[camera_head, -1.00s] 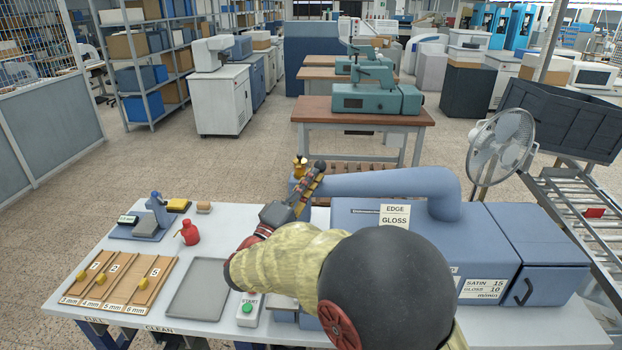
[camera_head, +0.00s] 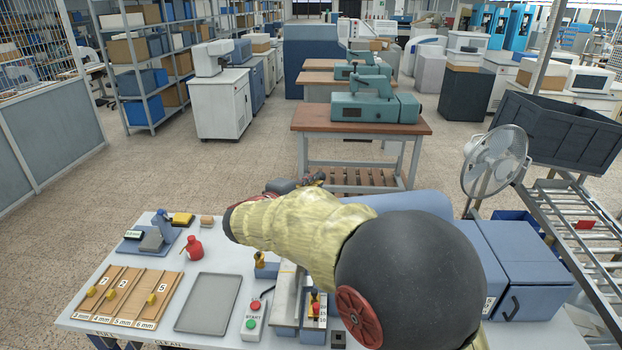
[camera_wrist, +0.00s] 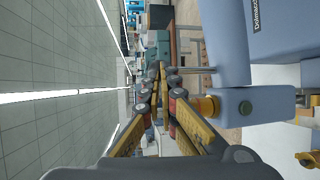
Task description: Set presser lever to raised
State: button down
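My gripper (camera_wrist: 159,72) shows in the wrist view with its yellow-and-black fingers drawn together at the tips and nothing visible between them. In the head view it is mostly hidden behind my arm. The blue machine's head end (camera_wrist: 255,108), with a yellow collar (camera_wrist: 205,106), is right of the fingers in the wrist view, apart from the tips. A small red-and-yellow lever (camera_head: 315,303) stands on a marked plate at the machine's front in the head view. I cannot tell whether this or a part by the head is the presser lever.
A START box (camera_head: 253,318) and a grey tray (camera_head: 208,304) are left of the machine. A red bottle (camera_head: 193,247) and a wooden rack (camera_head: 125,295) stand further left. A fan (camera_head: 495,162) and a roller conveyor (camera_head: 575,220) are at the right.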

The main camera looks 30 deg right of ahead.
jog(key=w+d+g+y+p, duration=0.1)
jog(key=p, duration=0.2)
jog(key=w+d+n+g+y+p, duration=0.1)
jog(key=w+p, duration=0.1)
jog(key=p, duration=0.1)
jog(key=w+d+g+y+p, duration=0.1)
jog(key=w+p, duration=0.1)
jog(key=p, duration=0.1)
jog(key=shift+d+r+n+g+y, duration=0.2)
jog(key=shift+d+n+g+y, duration=0.1)
jog(key=shift+n+y, duration=0.1)
jog(key=shift+w+d+f+p, duration=0.2)
jog(key=shift+w+d+p, duration=0.05)
jog(key=shift+w+p, duration=0.25)
jog(key=v, duration=1.3)
jog(key=shift+r+b, duration=0.35)
jog(key=shift+r, duration=0.2)
jog(key=shift+w+a, duration=0.1)
jog(key=shift+a, duration=0.05)
